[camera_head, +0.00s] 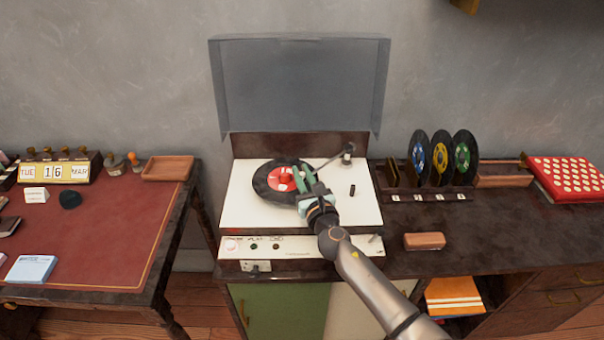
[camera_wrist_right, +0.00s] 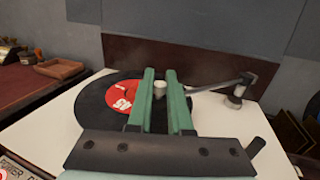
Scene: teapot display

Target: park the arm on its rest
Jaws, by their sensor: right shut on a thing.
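The record player (camera_head: 235,205) has its lid raised, with a black record with a red label (camera_head: 262,183) on its platter. The tonearm (camera_head: 332,160) runs from its pivot (camera_head: 347,153) at the back right to my right gripper (camera_head: 305,187), over the record. In the right wrist view the green fingers (camera_wrist_right: 160,95) are shut on the tonearm's free end, where a small pale piece (camera_wrist_right: 160,88) shows between them. Whether the tip touches the record is hidden. A short dark post (camera_head: 352,190) stands right of the record; I cannot tell if it is the rest. My left gripper is out of view.
The raised grey lid (camera_head: 300,85) stands behind the deck. A rack with several records (camera_head: 440,160) and a brown block (camera_head: 424,241) are to the right. A red-topped desk (camera_head: 110,235) is at the left. The deck's right side is mostly clear.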

